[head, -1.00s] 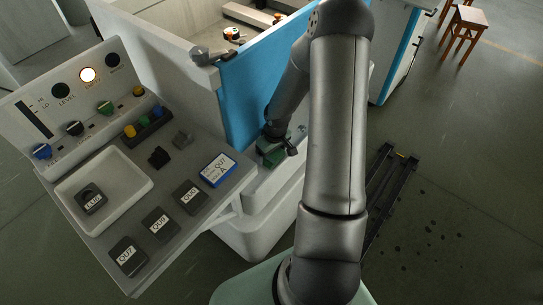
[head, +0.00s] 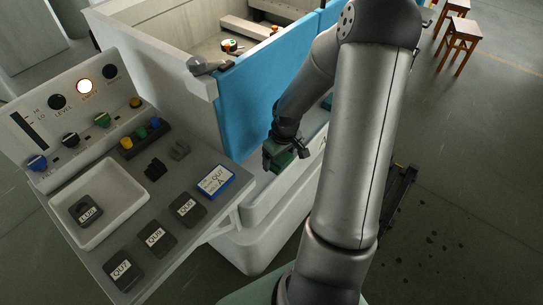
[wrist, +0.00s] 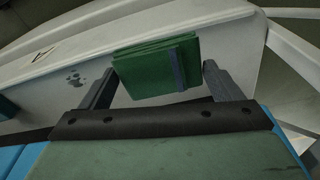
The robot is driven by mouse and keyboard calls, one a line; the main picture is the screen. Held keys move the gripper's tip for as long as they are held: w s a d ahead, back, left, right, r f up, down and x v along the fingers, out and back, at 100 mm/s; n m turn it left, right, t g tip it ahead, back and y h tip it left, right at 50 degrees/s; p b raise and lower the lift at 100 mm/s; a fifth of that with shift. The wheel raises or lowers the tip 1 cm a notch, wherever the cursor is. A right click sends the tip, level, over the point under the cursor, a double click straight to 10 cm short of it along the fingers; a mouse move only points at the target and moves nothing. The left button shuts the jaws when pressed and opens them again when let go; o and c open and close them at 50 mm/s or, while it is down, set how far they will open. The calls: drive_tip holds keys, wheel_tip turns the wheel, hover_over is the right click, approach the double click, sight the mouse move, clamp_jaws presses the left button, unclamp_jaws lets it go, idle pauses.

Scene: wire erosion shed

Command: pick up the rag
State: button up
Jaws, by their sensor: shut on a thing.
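The rag (wrist: 155,67) is a green folded cloth with a dark stripe near its right side in the wrist view. It sits between the two fingers of my gripper (wrist: 160,72), which is shut on it. In the head view my gripper (head: 283,155) is beside the blue panel, over the white ledge, with the green rag (head: 284,161) partly hidden at its fingers. I cannot tell how much gap there is between the rag and the ledge.
The white ledge (head: 262,205) runs along the blue panel (head: 258,105) of the machine tank. A control console (head: 217,216) with a white tray (head: 134,182), labelled dark blocks and a blue-edged card (head: 216,182) stands to the left. Wooden stools (head: 462,40) stand far right on open floor.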

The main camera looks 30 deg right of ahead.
drive_tip(key=s+d, duration=0.3)
drive_tip(key=s, duration=0.4)
drive_tip(key=s+d, duration=0.3)
drive_tip(key=s, duration=0.5)
drive_tip(key=shift+d, duration=0.3)
